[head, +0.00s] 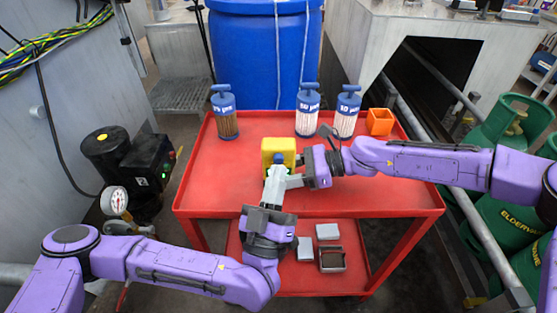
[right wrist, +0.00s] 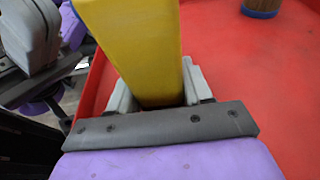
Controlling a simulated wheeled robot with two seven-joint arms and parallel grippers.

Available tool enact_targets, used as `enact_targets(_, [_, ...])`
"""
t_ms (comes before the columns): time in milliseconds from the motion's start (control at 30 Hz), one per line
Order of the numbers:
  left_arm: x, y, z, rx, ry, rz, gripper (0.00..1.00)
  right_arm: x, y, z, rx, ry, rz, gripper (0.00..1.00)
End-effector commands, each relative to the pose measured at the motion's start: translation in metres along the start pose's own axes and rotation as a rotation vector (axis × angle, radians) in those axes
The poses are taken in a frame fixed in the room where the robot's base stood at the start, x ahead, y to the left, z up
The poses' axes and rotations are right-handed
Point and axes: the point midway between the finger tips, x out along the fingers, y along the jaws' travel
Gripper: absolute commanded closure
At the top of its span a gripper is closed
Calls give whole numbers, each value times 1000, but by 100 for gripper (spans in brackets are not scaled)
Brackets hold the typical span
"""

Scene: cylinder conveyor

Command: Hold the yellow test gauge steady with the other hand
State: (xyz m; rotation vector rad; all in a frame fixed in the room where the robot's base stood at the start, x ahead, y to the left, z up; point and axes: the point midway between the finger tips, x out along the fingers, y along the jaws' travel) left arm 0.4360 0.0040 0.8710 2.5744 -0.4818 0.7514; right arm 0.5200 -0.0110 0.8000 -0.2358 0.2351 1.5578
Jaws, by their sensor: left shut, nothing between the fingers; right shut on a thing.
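The yellow test gauge (head: 279,147) is a boxy yellow block over the middle of the red cart's top, with a small blue part on its near face. My right gripper (head: 295,172) comes in from the right and is shut on the gauge. In the right wrist view the yellow gauge (right wrist: 135,45) sits between the grey fingers of that gripper (right wrist: 155,95). My left gripper (head: 276,174) reaches up from below, shut and empty, its tips at the gauge's near face. They overlap the gauge's lower part; I cannot tell whether they touch it.
Three blue-capped cylinders, one brown (head: 224,114) and two pale (head: 307,110), (head: 345,113), stand along the back of the red cart (head: 205,180). An orange open box (head: 380,121) is at the back right. Grey parts (head: 328,232) lie on the lower shelf. The cart top's left side is clear.

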Motion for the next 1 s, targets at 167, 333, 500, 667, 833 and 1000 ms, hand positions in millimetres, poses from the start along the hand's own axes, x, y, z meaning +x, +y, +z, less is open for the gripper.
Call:
enact_targets(167, [0, 0, 0, 0, 0, 0, 100, 0, 1, -2, 1, 2, 2, 87])
enact_targets(333, [5, -3, 2, 1, 1, 1, 100, 0, 1, -2, 1, 2, 2, 87])
enact_targets(500, [7, -4, 4, -1, 0, 0, 100, 0, 1, -2, 1, 2, 2, 87])
enact_targets(667, [7, -4, 4, -1, 0, 0, 100, 0, 1, -2, 1, 2, 2, 87])
enact_targets(833, [8, -4, 4, 0, 0, 0, 100, 0, 1, -2, 1, 2, 2, 87])
enact_targets(1000, [9, -5, 5, 1, 0, 0, 100, 0, 1, -2, 1, 2, 2, 87])
